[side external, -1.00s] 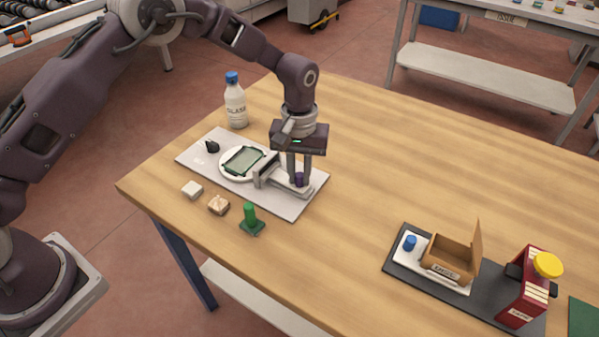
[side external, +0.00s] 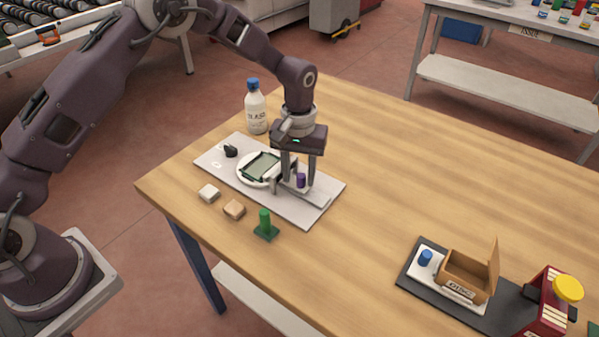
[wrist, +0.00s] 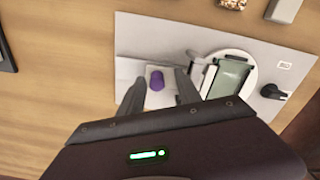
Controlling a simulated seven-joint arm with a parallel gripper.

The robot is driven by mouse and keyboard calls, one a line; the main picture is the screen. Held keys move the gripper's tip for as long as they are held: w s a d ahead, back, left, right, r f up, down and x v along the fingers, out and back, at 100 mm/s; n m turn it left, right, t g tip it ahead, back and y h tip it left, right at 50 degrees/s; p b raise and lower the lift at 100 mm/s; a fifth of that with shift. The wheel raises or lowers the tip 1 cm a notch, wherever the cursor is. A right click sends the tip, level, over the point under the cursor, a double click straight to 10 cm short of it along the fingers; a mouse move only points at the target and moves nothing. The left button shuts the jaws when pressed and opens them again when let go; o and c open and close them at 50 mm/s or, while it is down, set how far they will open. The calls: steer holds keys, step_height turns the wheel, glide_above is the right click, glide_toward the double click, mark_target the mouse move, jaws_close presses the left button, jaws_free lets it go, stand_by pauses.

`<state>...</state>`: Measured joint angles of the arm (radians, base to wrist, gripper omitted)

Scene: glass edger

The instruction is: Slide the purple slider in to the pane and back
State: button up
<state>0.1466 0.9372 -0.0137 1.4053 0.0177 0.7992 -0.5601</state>
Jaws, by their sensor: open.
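The purple slider (side external: 300,180) is a small upright knob on a pale carriage that runs on a light rail (side external: 317,198) on a grey plate (side external: 222,172). The green-tinted glass pane (side external: 261,166) lies in a dark frame on a round white holder. The carriage's grey head (side external: 274,182) is at the pane's near edge; I cannot tell if it touches. My gripper (side external: 299,184) is open, with a finger on each side of the purple knob. The wrist view shows the knob (wrist: 156,80) between the fingers (wrist: 160,86), with gaps visible, and the pane (wrist: 228,77) beside them.
A black knob (side external: 231,150) sits at the plate's far-left end. A bottle (side external: 256,108) stands behind the plate. A tray with an open box (side external: 467,274) is at right.

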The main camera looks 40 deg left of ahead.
mark_target(299, 175)
step_height(299, 175, up, 7)
steer(key=shift+r, duration=0.1)
stand_by(0.3)
steer(key=s+a+r+m+t, duration=0.1)
steer(key=s+a+r+t, duration=0.15)
steer(key=s+r, duration=0.6)
steer(key=s+a+r+m+t, duration=0.1)
steer(key=s+a+r, duration=0.2)
steer(key=s+r, duration=0.55)
steer(key=s+a+m+t, duration=0.1)
steer(key=s+m+t, duration=0.1)
steer(key=s, duration=1.3)
steer(key=shift+a+r+m, duration=0.3)
steer(key=shift+a, duration=0.1)
